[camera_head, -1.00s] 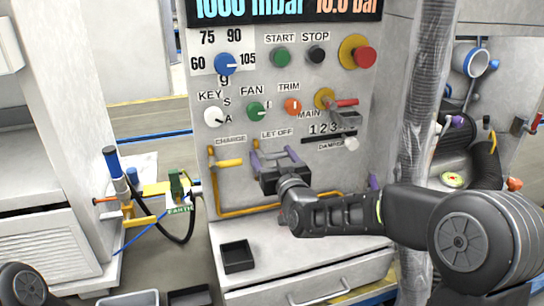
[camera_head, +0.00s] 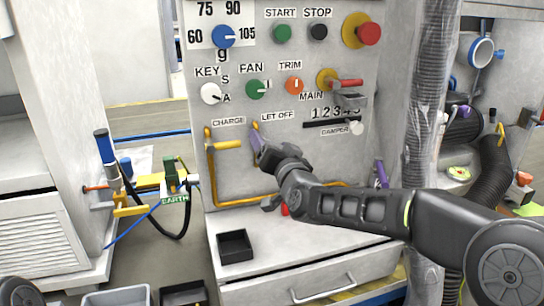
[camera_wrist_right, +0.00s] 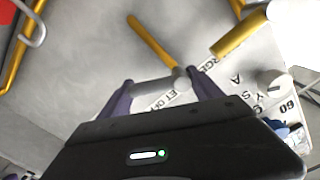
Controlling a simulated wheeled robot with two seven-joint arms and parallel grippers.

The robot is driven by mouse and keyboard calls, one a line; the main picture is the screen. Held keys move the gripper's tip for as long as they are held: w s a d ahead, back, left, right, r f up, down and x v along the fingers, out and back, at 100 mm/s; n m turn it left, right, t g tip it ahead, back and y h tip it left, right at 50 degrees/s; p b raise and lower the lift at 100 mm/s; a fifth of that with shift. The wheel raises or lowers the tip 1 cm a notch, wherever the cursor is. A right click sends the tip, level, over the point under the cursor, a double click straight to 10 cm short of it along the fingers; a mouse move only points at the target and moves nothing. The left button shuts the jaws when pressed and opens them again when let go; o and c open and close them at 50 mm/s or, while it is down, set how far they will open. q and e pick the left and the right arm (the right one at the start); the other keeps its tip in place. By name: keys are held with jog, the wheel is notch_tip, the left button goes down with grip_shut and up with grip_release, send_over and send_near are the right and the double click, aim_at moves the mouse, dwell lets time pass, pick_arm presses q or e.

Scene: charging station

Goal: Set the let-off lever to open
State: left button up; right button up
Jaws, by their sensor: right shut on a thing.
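The let-off lever's silver-grey handle (camera_wrist_right: 152,86) shows in the right wrist view between the two purple fingertips of my right gripper (camera_wrist_right: 160,84). The gripper is shut on it. A yellow part (camera_wrist_right: 152,40) runs up and left from its end. In the head view, my right gripper (camera_head: 260,144) is against the panel just below the LET OFF label (camera_head: 278,116), seen nearly edge-on. It hides most of the lever there; only a yellow end (camera_head: 255,130) shows above it. I cannot tell the handle's exact angle. My left gripper is out of view.
The yellow charge lever (camera_head: 226,145) is close on the left. A black tray (camera_head: 235,246) sits on the ledge below. A wrapped column (camera_head: 427,100) stands right, close to my arm.

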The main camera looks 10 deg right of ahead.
jog(key=m+b, duration=0.2)
jog(key=f+m+b, duration=0.1)
jog(key=b, duration=0.1)
jog(key=a+m+b, duration=0.1)
jog(key=m, duration=0.1)
jog(key=shift+f+m+b, duration=0.3)
jog(key=shift+f+b, duration=0.05)
jog(key=shift+b, duration=0.05)
pick_arm(q)
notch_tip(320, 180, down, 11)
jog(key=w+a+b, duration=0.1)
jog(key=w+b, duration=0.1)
jog(key=b, duration=0.2)
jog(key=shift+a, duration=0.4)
pick_arm(e)
jog(key=shift+s+a+m, duration=0.1)
jog(key=shift+a+m, duration=0.15)
jog(key=shift+m, duration=0.8)
jog(key=shift+w+a+m, duration=0.1)
jog(key=shift+a+m, duration=0.1)
jog(key=shift+m, duration=0.9)
jog(key=shift+s+a+m, duration=0.1)
jog(key=shift+a+m, duration=0.15)
jog(key=shift+m, duration=0.8)
jog(key=o, duration=2.1)
